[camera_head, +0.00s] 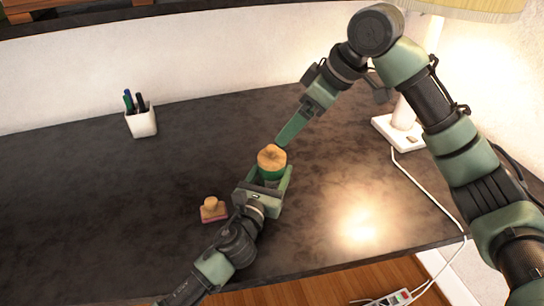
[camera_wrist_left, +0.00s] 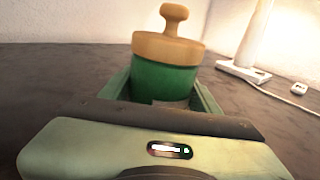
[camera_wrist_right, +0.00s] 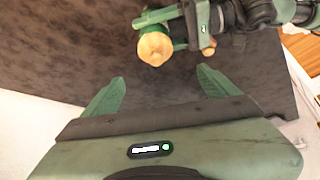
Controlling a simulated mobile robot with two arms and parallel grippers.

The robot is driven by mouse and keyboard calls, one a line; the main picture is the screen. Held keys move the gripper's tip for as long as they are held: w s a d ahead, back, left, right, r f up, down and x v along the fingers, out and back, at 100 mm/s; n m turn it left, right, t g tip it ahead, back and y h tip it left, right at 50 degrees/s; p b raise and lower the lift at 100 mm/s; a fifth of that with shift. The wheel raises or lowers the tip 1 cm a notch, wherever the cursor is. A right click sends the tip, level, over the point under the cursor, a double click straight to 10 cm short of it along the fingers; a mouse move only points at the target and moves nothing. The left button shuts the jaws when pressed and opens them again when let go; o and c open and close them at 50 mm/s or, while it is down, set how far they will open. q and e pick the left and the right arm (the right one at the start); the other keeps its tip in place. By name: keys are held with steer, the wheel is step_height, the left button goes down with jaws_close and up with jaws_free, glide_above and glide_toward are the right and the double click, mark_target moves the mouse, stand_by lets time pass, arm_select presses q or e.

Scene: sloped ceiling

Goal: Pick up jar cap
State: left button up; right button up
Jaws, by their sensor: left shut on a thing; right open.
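The jar cap (camera_head: 271,158) is wooden with a round knob, and it sits on a green jar (camera_wrist_left: 165,79). My left gripper (camera_head: 274,178) is shut on the green jar's body, below the cap, which is clear of the fingers. In the right wrist view the cap (camera_wrist_right: 155,47) shows from above. My right gripper (camera_wrist_right: 154,95) is open and empty. In the head view its fingers (camera_head: 290,128) are just above and to the right of the cap, apart from it. Whether the jar touches the table is hidden.
A small stamp with a wooden knob (camera_head: 212,209) lies left of my left gripper. A white pen cup (camera_head: 141,122) stands at the back left. A lamp (camera_head: 402,128) and its cord are at the right. The dark table (camera_head: 90,200) is clear at the left.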

steer(key=x, duration=0.6)
steer(key=shift+d+f, duration=0.1)
steer(key=shift+f, duration=0.05)
steer(key=shift+w+x, duration=0.2)
steer(key=shift+x, duration=1.3)
steer(key=shift+w+x, duration=0.15)
steer(key=shift+x, duration=1.35)
steer(key=c, duration=1.4)
steer(key=shift+r, duration=5.15)
steer(key=shift+c, duration=0.2)
step_height(320, 180, up, 6)
glide_above(272, 147)
